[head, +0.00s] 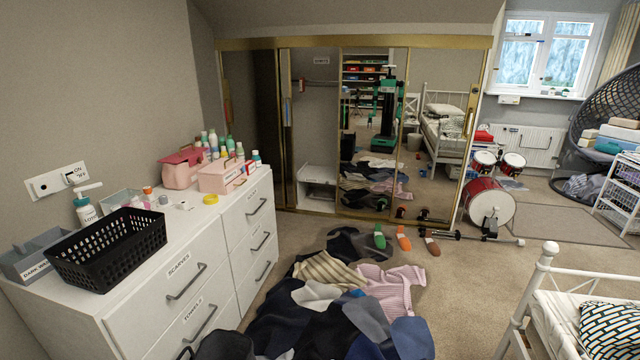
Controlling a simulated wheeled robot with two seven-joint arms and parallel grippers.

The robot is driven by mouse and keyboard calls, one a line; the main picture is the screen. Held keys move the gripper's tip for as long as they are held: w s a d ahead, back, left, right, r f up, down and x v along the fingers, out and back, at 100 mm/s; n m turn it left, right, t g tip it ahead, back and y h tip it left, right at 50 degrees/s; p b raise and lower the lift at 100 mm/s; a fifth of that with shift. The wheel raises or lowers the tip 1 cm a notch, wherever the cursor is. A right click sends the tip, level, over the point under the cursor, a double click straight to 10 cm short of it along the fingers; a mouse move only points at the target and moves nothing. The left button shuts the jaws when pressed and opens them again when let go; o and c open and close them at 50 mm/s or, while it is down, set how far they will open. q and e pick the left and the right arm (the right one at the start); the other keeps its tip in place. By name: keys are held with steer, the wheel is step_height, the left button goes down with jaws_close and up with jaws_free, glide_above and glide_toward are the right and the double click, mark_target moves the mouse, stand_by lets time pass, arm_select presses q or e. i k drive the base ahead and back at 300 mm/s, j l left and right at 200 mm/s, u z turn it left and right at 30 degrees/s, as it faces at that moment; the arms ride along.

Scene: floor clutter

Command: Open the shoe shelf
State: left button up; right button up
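A wardrobe with gold-framed sliding mirror doors (440,110) stands against the far wall in the head view. One section stands open, showing a hanging rail and a small white shelf unit (318,174) low inside. A small label sits above this section, too small to read. I cannot tell which part is the shoe shelf. A green shoe (380,238), an orange shoe (403,240) and a brown shoe (432,246) lie on the carpet in front of the doors. Neither of my grippers is directly in view; my body appears only as a small reflection in the mirror.
A heap of clothes (330,310) covers the floor ahead. A white dresser (190,285) with a black basket (107,248) lines the left.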

mark_target(327, 175)
steer(key=i, duration=2.25)
